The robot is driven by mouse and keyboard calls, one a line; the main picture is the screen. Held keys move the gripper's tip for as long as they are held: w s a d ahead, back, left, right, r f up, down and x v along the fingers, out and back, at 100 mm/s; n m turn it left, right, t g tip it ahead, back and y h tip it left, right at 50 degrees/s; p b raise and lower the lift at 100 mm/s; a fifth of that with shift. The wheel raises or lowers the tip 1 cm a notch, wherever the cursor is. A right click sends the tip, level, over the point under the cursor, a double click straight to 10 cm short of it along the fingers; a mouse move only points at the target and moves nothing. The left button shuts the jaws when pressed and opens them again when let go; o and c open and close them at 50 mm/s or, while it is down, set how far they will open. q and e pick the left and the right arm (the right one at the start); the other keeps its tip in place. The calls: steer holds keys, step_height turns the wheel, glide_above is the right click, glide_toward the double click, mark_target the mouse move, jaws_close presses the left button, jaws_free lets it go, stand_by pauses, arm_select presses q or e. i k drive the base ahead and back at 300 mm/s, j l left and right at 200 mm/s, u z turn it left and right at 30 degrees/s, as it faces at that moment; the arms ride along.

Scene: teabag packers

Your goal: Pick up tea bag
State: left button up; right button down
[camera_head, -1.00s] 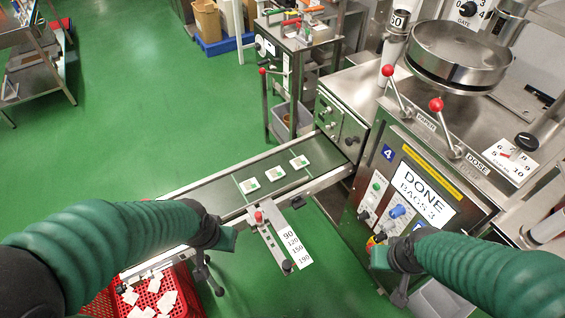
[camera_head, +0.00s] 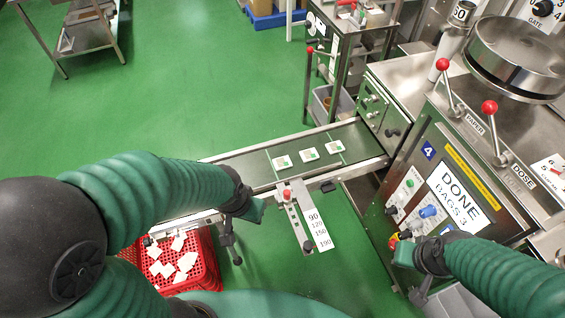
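Three small white tea bags with green and brown marks lie in a row on the conveyor belt: a left one (camera_head: 282,162), a middle one (camera_head: 308,155) and a right one (camera_head: 334,147). My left gripper (camera_head: 256,210) is in front of the conveyor's near edge, below and left of the bags, and touches none of them. My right gripper (camera_head: 408,262) is in front of the machine's control panel, far from the bags. The finger gaps of both grippers are too small to make out.
A red basket (camera_head: 205,262) holding several white bags stands below the conveyor (camera_head: 245,160) at left. A lever with a numbered scale (camera_head: 318,228) juts from the conveyor's near side. The machine (camera_head: 455,165) reading "DONE BAGS 3" stands right. Green floor (camera_head: 170,80) is open behind.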

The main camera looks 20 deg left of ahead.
mark_target(282, 162)
steer(key=i+l, duration=0.2)
steer(key=i, duration=0.2)
steer(key=i+u, duration=0.15)
steer(key=u, duration=2.1)
